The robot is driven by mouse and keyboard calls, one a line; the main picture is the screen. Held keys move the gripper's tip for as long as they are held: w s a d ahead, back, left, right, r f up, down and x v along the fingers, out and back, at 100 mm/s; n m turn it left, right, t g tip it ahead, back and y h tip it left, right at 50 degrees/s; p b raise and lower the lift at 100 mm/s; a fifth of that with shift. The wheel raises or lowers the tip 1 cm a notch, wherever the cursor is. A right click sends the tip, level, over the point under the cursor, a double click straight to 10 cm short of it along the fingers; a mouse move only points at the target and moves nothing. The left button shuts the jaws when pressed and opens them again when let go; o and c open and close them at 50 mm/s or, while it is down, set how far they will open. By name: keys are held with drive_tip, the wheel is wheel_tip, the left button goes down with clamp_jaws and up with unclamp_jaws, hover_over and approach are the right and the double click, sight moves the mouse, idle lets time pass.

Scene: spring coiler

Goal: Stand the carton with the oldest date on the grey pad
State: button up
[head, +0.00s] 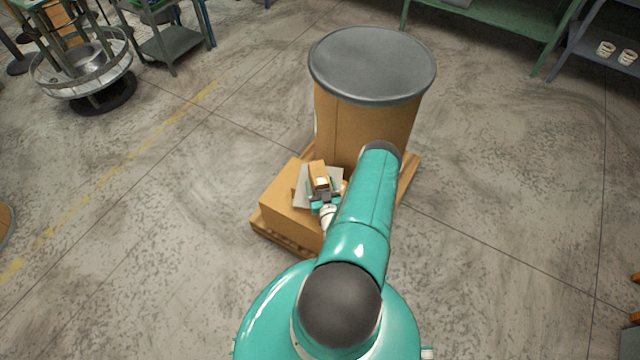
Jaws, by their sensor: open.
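A small brown carton (317,172) with a white patch on it shows in the head view, within the outline of the grey pad (301,187). The pad lies on top of a larger cardboard box (283,203). I cannot tell whether the carton is upright or tilted, or whether it touches the pad. No date can be read on it. My gripper (323,196) is open at the near side of the carton, close to it. My arm hides the right part of the box top, and any other cartons there.
The box stands on a wooden pallet (272,236). A tall brown drum with a grey lid (372,65) stands on the pallet just behind. A round metal machine (82,70) is at the far left, and shelves (490,28) line the back. The surrounding floor is clear.

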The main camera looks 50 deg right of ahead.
drive_tip(key=v, duration=1.1)
